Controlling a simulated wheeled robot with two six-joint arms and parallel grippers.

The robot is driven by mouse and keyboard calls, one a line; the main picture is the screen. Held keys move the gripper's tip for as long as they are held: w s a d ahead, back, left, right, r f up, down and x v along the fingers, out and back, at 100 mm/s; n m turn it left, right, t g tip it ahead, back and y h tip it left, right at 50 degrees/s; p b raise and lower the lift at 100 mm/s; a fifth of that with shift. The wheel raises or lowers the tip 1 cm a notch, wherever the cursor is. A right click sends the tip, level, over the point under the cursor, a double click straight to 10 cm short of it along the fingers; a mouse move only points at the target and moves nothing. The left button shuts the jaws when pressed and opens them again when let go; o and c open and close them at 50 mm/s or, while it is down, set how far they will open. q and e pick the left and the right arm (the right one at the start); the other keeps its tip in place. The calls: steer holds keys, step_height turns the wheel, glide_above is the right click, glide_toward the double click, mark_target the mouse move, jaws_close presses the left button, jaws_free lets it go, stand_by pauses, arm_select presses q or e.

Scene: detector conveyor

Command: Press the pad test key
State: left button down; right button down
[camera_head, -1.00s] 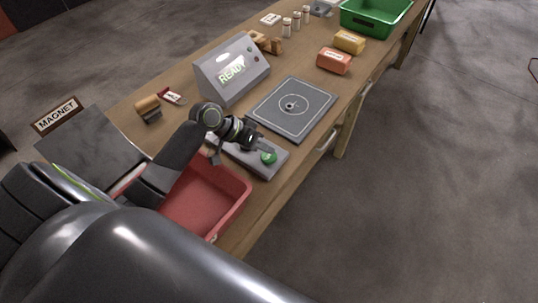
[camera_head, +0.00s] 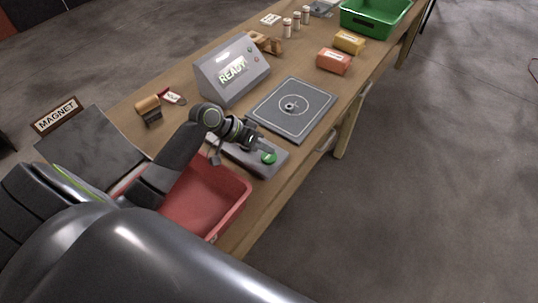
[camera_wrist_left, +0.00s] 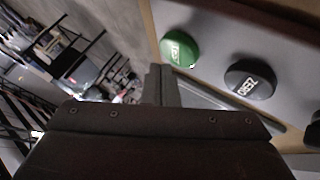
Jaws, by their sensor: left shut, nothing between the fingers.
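The test key is a round green button (camera_head: 268,158) on a grey key panel (camera_head: 277,166) on the bench. In the left wrist view the green key (camera_wrist_left: 180,48) reads TEST, and a black key (camera_wrist_left: 250,79) marked ZERO sits beside it. My left gripper (camera_head: 262,147) is shut and empty, with its fingertips close to the green key. In the left wrist view the closed fingers (camera_wrist_left: 161,84) show below and left of the key; I cannot tell whether they touch it. My right gripper is not in view.
A grey pad (camera_head: 294,108) with a ring-shaped item lies behind the panel. A display box (camera_head: 232,70) reads READY. A red tray (camera_head: 207,197) sits beneath my left arm. Orange (camera_head: 334,61) and yellow (camera_head: 349,42) blocks and a green bin (camera_head: 376,17) stand farther back.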

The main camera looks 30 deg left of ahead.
arm_select(q)
steer(key=shift+f, duration=0.15)
stand_by(0.4)
steer(key=shift+f, duration=0.3)
